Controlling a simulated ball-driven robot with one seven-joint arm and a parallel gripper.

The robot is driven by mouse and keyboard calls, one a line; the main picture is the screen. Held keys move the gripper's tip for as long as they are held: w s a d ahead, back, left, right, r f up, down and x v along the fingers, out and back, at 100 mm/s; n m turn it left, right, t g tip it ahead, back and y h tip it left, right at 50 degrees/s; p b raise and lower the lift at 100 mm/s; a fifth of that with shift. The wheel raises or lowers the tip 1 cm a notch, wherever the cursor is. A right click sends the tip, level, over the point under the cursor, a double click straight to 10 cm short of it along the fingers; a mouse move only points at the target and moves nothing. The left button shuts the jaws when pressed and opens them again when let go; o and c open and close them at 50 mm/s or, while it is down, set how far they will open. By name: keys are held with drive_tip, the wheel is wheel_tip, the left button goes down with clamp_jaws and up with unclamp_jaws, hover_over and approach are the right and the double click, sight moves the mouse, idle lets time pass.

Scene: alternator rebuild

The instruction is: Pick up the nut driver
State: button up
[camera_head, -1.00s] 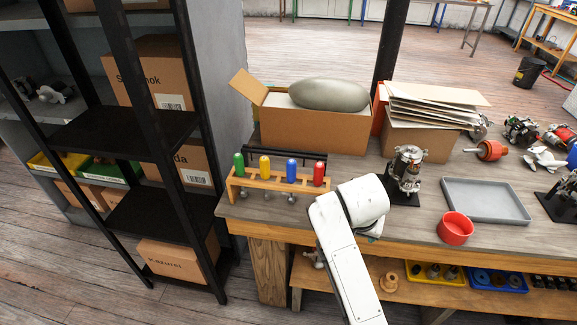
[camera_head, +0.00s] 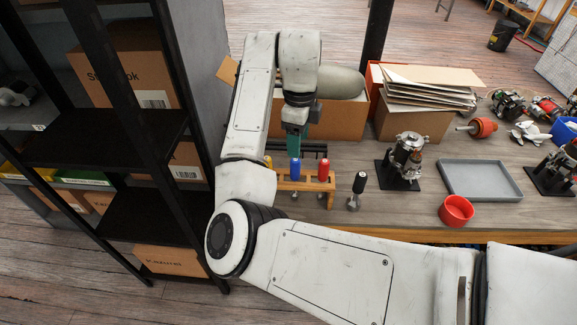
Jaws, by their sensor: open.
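A wooden rack (camera_head: 306,186) on the bench holds upright drivers with coloured handles and metal lower ends. A black-handled tool (camera_head: 359,183) stands upright just right of the rack. I cannot tell which of these is the nut driver. My gripper (camera_head: 294,151) points down with teal fingers just above and behind the blue handle in the picture. It is open; I cannot tell whether it touches the handle.
An open cardboard box with a grey rounded object (camera_head: 341,82) stands behind the rack. A carton with cardboard sheets (camera_head: 428,88), an alternator on a black stand (camera_head: 405,160), a grey tray (camera_head: 480,180) and a red bowl (camera_head: 455,210) are to the right. Black shelving (camera_head: 150,150) stands left.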

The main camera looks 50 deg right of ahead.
sight(297, 165)
drive_tip(key=f, duration=0.6)
drive_tip(key=f+b, duration=0.1)
drive_tip(key=f, duration=0.3)
drive_tip(key=shift+w+d, duration=0.15)
drive_tip(key=shift+w, duration=0.1)
clamp_jaws()
